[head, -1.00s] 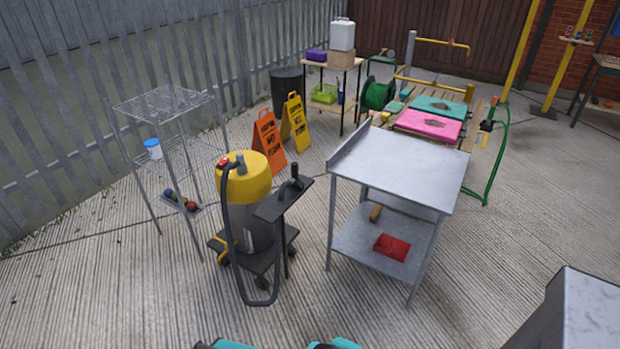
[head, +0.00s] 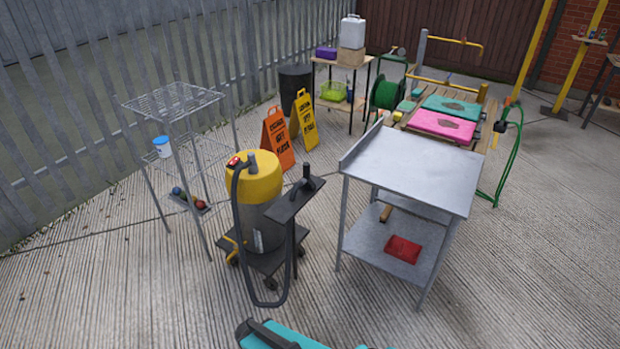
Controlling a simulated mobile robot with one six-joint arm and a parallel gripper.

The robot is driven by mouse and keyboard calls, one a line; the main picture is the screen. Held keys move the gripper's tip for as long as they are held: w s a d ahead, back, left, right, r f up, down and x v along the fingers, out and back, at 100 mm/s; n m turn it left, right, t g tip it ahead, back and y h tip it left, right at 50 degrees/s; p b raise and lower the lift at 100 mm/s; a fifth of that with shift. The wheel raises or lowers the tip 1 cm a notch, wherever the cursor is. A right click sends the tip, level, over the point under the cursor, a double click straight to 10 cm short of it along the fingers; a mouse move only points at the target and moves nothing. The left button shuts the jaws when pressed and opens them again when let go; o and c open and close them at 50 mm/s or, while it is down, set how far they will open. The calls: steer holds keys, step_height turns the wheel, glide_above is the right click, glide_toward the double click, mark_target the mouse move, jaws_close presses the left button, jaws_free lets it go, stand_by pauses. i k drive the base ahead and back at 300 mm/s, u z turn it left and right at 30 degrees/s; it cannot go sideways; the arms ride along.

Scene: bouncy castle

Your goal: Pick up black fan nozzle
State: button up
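A small black upright piece (head: 307,178) stands on a flat black shelf (head: 288,205) beside the yellow-topped vacuum (head: 257,190). It may be the black fan nozzle, but it is too small to tell its shape. Part of my own teal arm (head: 275,338) shows at the bottom edge, well in front of the vacuum. My gripper's fingers do not show.
A metal table (head: 415,170) with a red item (head: 403,248) on its lower shelf stands right of the vacuum. A wire rack (head: 175,105) stands at left. Orange (head: 278,140) and yellow (head: 305,120) signs stand behind. The concrete floor in front is clear.

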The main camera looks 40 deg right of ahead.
mark_target(309, 184)
steer(key=u, duration=0.05)
steer(key=i, duration=1)
steer(key=z, duration=0.05)
